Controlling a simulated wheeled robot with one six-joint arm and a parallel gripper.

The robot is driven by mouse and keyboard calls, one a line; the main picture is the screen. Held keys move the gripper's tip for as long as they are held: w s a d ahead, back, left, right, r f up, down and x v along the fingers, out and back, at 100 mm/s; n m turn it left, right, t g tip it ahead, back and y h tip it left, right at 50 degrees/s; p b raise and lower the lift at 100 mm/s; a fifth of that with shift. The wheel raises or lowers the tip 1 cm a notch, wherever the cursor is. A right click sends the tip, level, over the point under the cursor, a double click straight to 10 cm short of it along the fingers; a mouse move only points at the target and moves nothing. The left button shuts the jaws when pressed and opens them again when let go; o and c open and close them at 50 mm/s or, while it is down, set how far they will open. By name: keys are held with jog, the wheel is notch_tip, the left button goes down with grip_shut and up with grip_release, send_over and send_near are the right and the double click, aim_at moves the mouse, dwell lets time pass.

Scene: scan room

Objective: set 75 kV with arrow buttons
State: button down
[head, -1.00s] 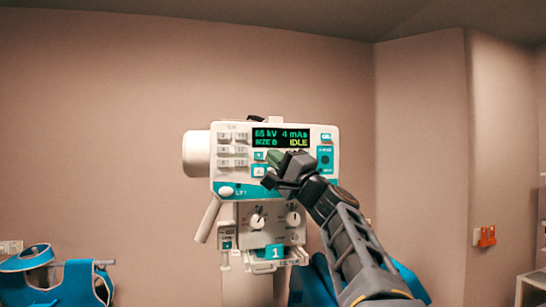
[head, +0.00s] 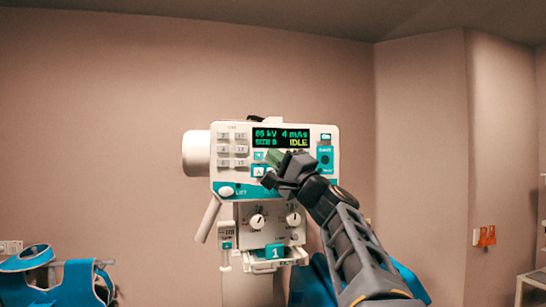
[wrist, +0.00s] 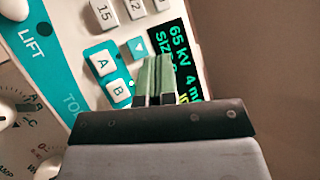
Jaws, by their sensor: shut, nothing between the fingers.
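The control panel (head: 232,170) is white and teal, mounted upright ahead of me. Its display (head: 281,138) reads 65 kV, 4 mAs and IDLE; the kV figure is clearest in the wrist view (wrist: 180,50). A teal button with a down-pointing arrow (head: 259,156) sits below the display; it also shows in the wrist view (wrist: 136,49). My gripper (head: 273,156) is shut and empty, with its green fingertips (wrist: 154,62) beside that arrow button, at the display's lower edge. The fingers hide the panel area right of the arrow; I cannot tell whether they touch it.
White buttons A (wrist: 102,63) and B (wrist: 119,91) lie close to the fingers. Number keys (head: 232,150) are at the panel's left. A lower unit with knobs (head: 257,221) hangs beneath. A blue apron (head: 60,285) hangs at the lower left.

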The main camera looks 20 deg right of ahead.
jog(key=shift+w, duration=0.2)
jog(key=shift+w+d, duration=0.1)
jog(key=shift+w, duration=0.15)
jog(key=shift+w, duration=0.35)
dwell(0.9)
jog(key=shift+s+b, duration=0.2)
jog(key=shift+b, duration=0.1)
jog(key=shift+s+b, duration=0.45)
jog(key=shift+s, duration=0.15)
